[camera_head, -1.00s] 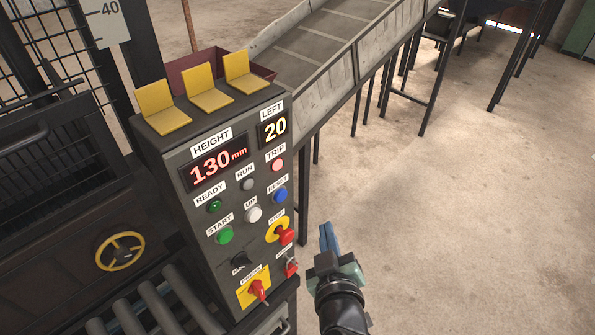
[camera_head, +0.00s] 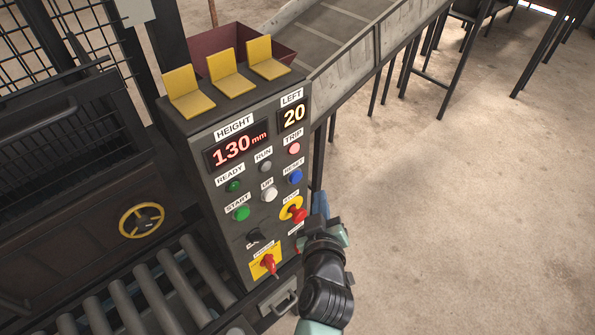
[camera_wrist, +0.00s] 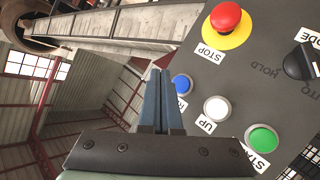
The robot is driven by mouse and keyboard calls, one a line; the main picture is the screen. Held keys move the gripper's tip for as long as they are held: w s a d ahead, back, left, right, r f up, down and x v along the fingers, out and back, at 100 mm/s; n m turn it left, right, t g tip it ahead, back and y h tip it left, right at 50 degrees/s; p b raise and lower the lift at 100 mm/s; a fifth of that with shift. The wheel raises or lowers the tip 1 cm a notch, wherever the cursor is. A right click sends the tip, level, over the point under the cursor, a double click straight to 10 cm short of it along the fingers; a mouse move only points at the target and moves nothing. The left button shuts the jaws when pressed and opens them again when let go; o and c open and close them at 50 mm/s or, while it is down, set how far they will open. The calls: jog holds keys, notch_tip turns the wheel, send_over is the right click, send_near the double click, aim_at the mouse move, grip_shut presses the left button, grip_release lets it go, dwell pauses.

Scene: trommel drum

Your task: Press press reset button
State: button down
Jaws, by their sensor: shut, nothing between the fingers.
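The blue reset button (camera_head: 295,176) is on the right side of the dark control panel (camera_head: 215,215), under a RESET label and below the lit TRIP lamp (camera_head: 294,149). It also shows in the wrist view (camera_wrist: 181,84), just right of the fingertips. My gripper (camera_head: 320,204) is shut and empty. In the head view it is at the panel's lower right edge, below the reset button and beside the red stop button (camera_head: 297,214). In the wrist view its two blue fingers (camera_wrist: 161,75) lie together, apart from the button as far as I can tell.
The white UP button (camera_wrist: 216,108) and green START button (camera_wrist: 262,138) sit near the reset button. The red stop button protrudes on a yellow disc. A conveyor (camera_head: 350,45) rises behind the panel. Rollers (camera_head: 165,290) lie at lower left.

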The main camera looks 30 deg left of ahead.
aim_at(302, 176)
jog(key=shift+w+a+p, duration=0.2)
jog(key=shift+w+a, duration=0.1)
jog(key=shift+a, duration=0.6)
jog(key=shift+w+a+p, duration=0.2)
jog(key=shift+w+a, duration=0.1)
jog(key=shift+a, duration=0.55)
jog(key=shift+a, duration=0.1)
dwell(0.6)
jog(key=shift+w+a, duration=0.15)
jog(key=shift+a, duration=0.15)
jog(key=shift+w+a, duration=0.15)
jog(key=shift+a, duration=0.25)
dwell(0.9)
jog(key=shift+d, duration=0.15)
jog(key=shift+s+d+b, duration=0.3)
jog(key=shift+d+b, duration=0.05)
jog(key=shift+d, duration=0.3)
